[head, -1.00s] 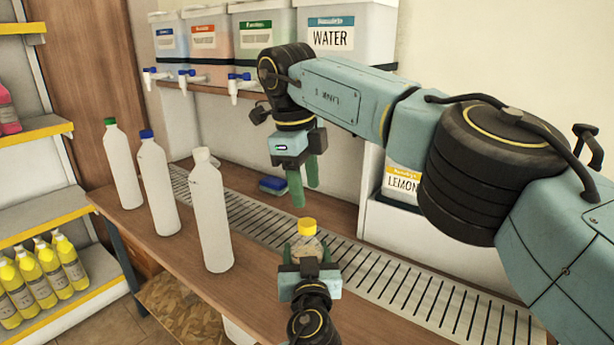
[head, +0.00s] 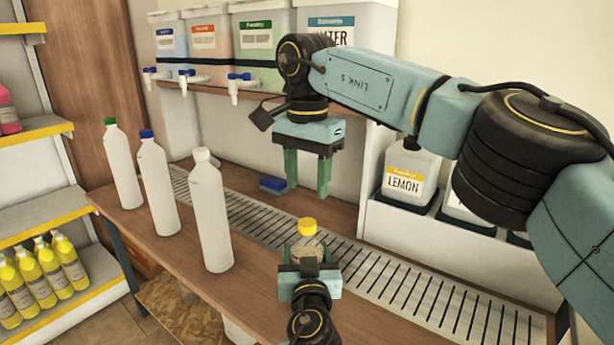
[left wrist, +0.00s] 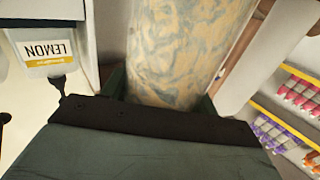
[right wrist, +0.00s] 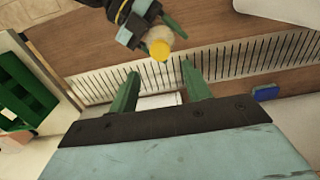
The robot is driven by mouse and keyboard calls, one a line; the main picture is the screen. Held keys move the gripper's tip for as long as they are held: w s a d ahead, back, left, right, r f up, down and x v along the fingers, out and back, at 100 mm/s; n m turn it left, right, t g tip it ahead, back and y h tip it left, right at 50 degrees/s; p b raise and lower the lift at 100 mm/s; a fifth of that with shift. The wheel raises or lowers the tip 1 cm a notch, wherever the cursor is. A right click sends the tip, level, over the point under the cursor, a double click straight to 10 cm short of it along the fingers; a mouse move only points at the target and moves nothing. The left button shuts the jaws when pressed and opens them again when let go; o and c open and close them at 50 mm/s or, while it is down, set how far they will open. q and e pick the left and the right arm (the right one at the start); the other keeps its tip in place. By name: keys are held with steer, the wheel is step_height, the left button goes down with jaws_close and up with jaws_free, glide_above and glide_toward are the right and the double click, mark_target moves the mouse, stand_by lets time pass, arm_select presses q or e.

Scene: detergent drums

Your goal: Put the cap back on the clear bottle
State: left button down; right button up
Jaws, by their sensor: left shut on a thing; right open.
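The clear bottle (head: 308,244) stands upright over the counter, with a yellow cap (head: 307,227) on its top. My left gripper (head: 308,262) is shut on the bottle's body. The bottle fills the middle of the left wrist view (left wrist: 185,50), where its top is out of frame. My right gripper (head: 307,190) is open and empty, pointing down above and behind the bottle. In the right wrist view the yellow cap (right wrist: 159,50) shows beyond the open fingers (right wrist: 160,85), apart from them. I cannot tell whether the cap is seated fully.
Three white bottles with green (head: 124,170), blue (head: 157,185) and white (head: 210,215) caps stand on the counter at left. A drain grate (head: 400,285) runs along the counter. A blue sponge (head: 273,184) lies behind. Drums with taps (head: 263,50) line the shelf above.

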mark_target(307, 223)
steer(key=shift+f, duration=4.05)
steer(key=shift+c, duration=0.2)
